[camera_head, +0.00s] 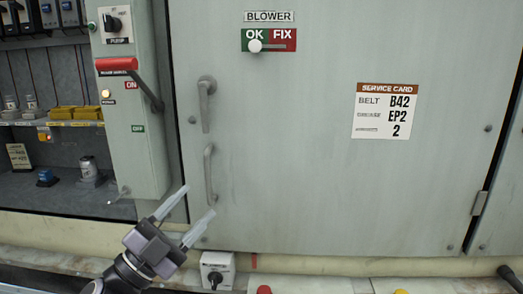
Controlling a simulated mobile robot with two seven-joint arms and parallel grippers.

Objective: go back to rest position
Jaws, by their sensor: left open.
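My left gripper (186,218) reaches up from the bottom left with its two pale fingers spread apart and nothing between them. It is in front of the lower left edge of a large grey-green cabinet door (300,180), below and left of the lower door handle (209,174). I cannot tell whether a finger touches the panel. The door looks shut. My right gripper is out of view.
Shelves with yellow blocks (75,113) are further left. A switch box (217,270) sits low beside my gripper. A service card (385,111) and blower sign (269,40) are on the door.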

